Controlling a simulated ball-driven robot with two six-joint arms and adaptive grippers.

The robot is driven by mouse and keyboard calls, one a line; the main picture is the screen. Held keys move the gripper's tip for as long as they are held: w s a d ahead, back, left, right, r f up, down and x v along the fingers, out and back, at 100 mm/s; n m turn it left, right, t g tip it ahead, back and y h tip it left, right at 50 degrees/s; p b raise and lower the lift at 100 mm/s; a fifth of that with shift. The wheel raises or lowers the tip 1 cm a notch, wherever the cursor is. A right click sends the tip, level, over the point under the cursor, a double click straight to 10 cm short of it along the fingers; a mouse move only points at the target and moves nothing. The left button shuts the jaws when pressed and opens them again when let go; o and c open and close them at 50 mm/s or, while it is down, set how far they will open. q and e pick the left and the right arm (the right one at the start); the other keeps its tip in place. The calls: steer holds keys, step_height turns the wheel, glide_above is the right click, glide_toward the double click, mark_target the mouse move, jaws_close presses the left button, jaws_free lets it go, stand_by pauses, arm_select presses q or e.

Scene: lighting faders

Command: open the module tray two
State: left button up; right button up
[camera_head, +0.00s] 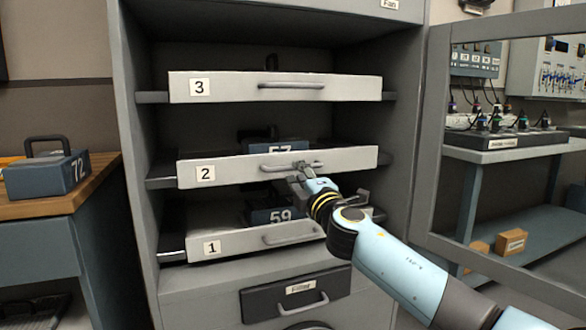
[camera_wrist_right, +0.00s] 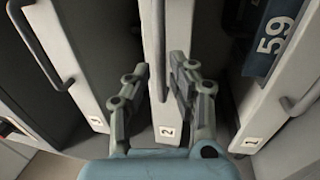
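Module tray two (camera_head: 235,171) is a light grey drawer front labelled 2, in the middle of a grey cabinet. Its bar handle (camera_head: 270,168) sits on the front, right of the label. My right gripper (camera_head: 303,172) is at the right part of this handle. In the right wrist view, its fingers (camera_wrist_right: 160,68) stand apart on either side of the handle (camera_wrist_right: 158,20), with the label 2 (camera_wrist_right: 167,132) behind. I cannot tell whether either finger touches it. A blue module (camera_head: 275,146) shows behind the tray front. My left gripper is not in view.
Tray three (camera_head: 230,87) is above and tray one (camera_head: 240,243) below, holding module 59 (camera_head: 262,216). A Filter drawer (camera_head: 262,303) is at the bottom. Module 72 (camera_head: 45,172) stands on a wooden-topped bench at left. A grey frame (camera_head: 433,140) stands at right.

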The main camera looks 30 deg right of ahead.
mark_target(294, 169)
steer(key=shift+x, duration=1.95)
steer(key=shift+f, duration=0.1)
jaws_close()
